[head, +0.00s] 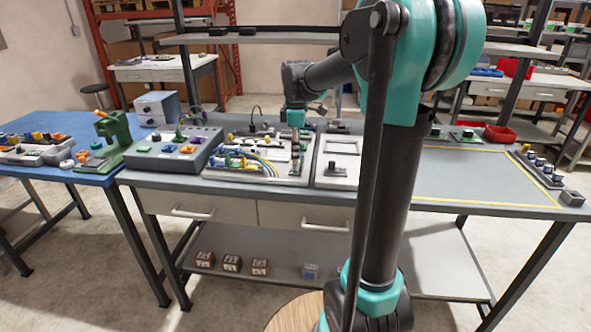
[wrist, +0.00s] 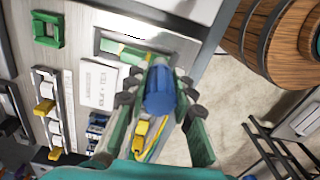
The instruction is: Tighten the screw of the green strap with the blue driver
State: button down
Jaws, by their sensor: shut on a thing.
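In the wrist view my gripper (wrist: 160,92) is shut on the blue driver (wrist: 159,96), with a dark finger on each side of its handle. The driver points away from the camera, towards a grey framed recess. A green strip, which looks like the green strap (wrist: 122,49), lies in that recess beside the driver's far end. The screw is hidden or too small to tell, and I cannot tell whether the tip touches it. In the head view the end of my arm hangs over the panels on the bench; the driver cannot be made out there.
In the wrist view a green square frame (wrist: 47,30), a white label plate (wrist: 98,84) and yellow-handled parts (wrist: 45,107) lie left of the driver. In the head view a grey control box (head: 172,150) stands left on the bench; the yellow-outlined area (head: 465,178) at right is mostly clear.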

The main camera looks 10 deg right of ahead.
jog(key=m, duration=0.9)
jog(key=shift+r, duration=0.15)
jog(key=shift+r, duration=0.65)
jog(key=shift+r, duration=2.25)
